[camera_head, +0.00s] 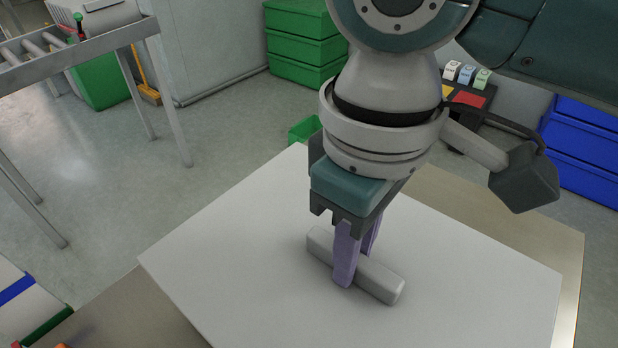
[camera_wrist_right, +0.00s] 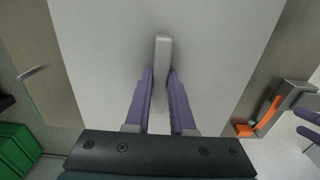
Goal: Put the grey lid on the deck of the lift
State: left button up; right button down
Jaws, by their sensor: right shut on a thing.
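The grey lid (camera_head: 240,250) is a large flat light-grey panel with a bar handle (camera_head: 382,281) on its top. My right gripper (camera_head: 356,268) points down from above and is shut on the handle. In the right wrist view the purple fingers (camera_wrist_right: 160,82) lie on both sides of the handle, with the lid (camera_wrist_right: 105,45) spread out beneath. A tan-brown flat surface (camera_head: 545,240) shows below the lid on the right; I cannot tell whether it is the lift's deck, or whether the lid touches it.
A roller conveyor (camera_head: 60,52) stands at the upper left. Green crates (camera_head: 305,45) and blue crates (camera_head: 585,150) stand at the back. A dark stand with coloured items (camera_head: 468,98) is behind my right arm. Open floor (camera_head: 215,150) lies left of the lid.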

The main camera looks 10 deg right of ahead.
pick_arm(q)
jog(key=shift+d+f+b, duration=0.1)
jog(key=shift+f+b, duration=0.2)
jog(key=shift+f, duration=0.25)
pick_arm(e)
notch_tip(320, 180, down, 3)
jog(key=shift+f, duration=0.1)
pick_arm(q)
jog(key=shift+w+f+b, duration=0.1)
jog(key=shift+f+b, duration=0.6)
pick_arm(e)
notch_tip(320, 180, down, 4)
jog(key=shift+r, duration=0.2)
jog(key=shift+f, duration=0.15)
jog(key=shift+w, duration=0.1)
jog(key=shift+f, duration=0.15)
jog(key=c, duration=0.8)
grip_release()
jog(key=shift+o, duration=0.2)
